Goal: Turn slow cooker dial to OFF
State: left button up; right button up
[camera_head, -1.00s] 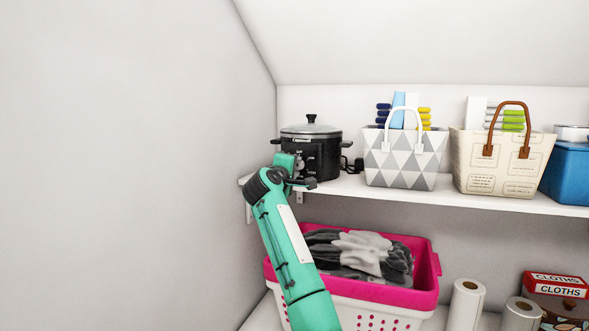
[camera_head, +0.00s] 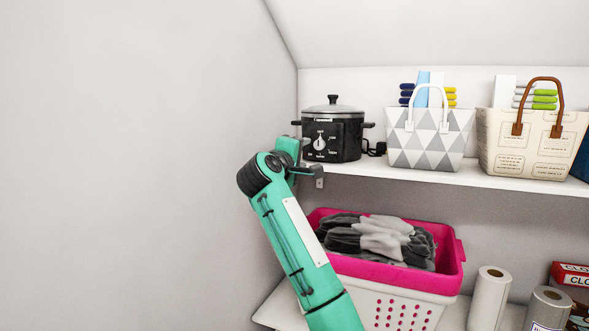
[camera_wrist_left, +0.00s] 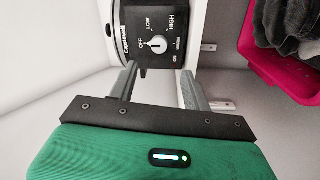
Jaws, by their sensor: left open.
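The black slow cooker (camera_head: 344,147) with a lid stands upright at the left end of the shelf. Its white dial (camera_head: 320,143) shows on the front panel; it also shows in the left wrist view (camera_wrist_left: 158,44), amid the labels OFF, LOW, HIGH and WARM. I cannot tell surely which label its pointer faces. My left gripper (camera_head: 309,170) is below and left of the dial in the head view. In the left wrist view its two fingers (camera_wrist_left: 158,78) are spread and empty, apart from the dial, which lies beyond the gap. My right gripper is not in view.
The white shelf (camera_head: 440,178) runs right, holding a grey-and-white patterned bag (camera_head: 428,150) and a cream bag (camera_head: 525,155). Below is a pink-and-white basket (camera_head: 400,278) of dark cloths. A wall (camera_head: 130,160) is close on the left; paper rolls (camera_head: 490,300) stand lower right.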

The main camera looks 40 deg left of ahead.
pick_arm(q)
jog(key=shift+b+v, duration=0.5)
jog(key=shift+v, duration=1.55)
